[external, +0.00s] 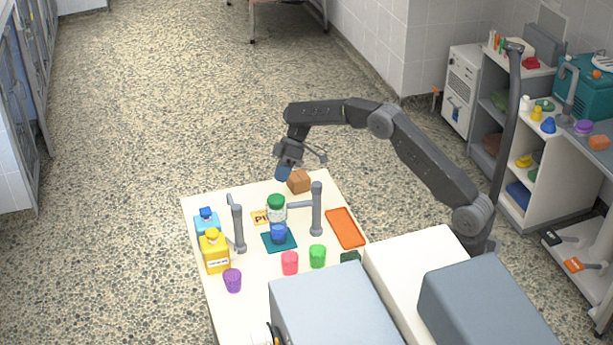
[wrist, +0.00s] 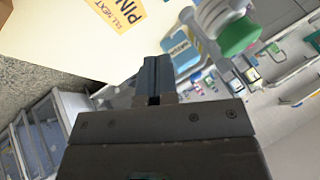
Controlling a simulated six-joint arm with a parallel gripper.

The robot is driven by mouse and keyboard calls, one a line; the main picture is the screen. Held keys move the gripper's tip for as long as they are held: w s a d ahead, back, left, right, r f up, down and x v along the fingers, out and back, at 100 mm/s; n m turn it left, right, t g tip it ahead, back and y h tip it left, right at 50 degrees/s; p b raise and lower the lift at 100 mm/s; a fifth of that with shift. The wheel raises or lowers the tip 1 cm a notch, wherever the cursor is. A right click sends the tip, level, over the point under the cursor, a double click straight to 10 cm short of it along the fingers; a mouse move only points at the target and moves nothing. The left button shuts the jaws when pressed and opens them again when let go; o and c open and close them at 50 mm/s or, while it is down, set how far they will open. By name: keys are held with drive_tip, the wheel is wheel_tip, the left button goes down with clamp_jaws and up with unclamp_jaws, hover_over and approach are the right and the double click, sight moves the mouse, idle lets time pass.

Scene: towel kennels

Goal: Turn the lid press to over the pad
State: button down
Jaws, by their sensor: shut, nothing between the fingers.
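A teal pad (external: 266,243) lies on the white table with a blue cup (external: 279,233) on it. Two grey posts with side arms stand by it, a right post (external: 317,212) and a left post (external: 238,230); I cannot tell for sure which is the lid press. The right post's arm reaches left towards a green-lidded jar (external: 276,202), not over the pad. My gripper (external: 283,172) is shut and empty, above the table's far edge, beyond the jar and apart from both posts. Its shut fingers also show in the wrist view (wrist: 154,76), with the green-lidded jar (wrist: 239,37) to their right.
A brown block (external: 299,182) sits near my gripper. A yellow card (external: 260,217) lies left of the jar. Blue (external: 207,223) and yellow (external: 214,253) bottles stand at left. Purple (external: 233,281), red (external: 290,263) and green (external: 317,257) cups stand in front; an orange tray (external: 346,228) lies right.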

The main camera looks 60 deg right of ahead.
sight(276, 199)
drive_tip(key=a+f, duration=0.1)
drive_tip(key=a, duration=0.1)
drive_tip(key=s+a+f, duration=0.1)
drive_tip(key=a, duration=0.1)
drive_tip(key=a+f, duration=0.1)
drive_tip(key=a, duration=0.1)
drive_tip(key=shift+s, duration=0.3)
drive_tip(key=shift+s+a+f+n+g, duration=0.1)
drive_tip(key=shift+s+a+n+g, duration=0.1)
drive_tip(key=shift+a+n+g, duration=0.45)
drive_tip(key=shift+a, duration=0.1)
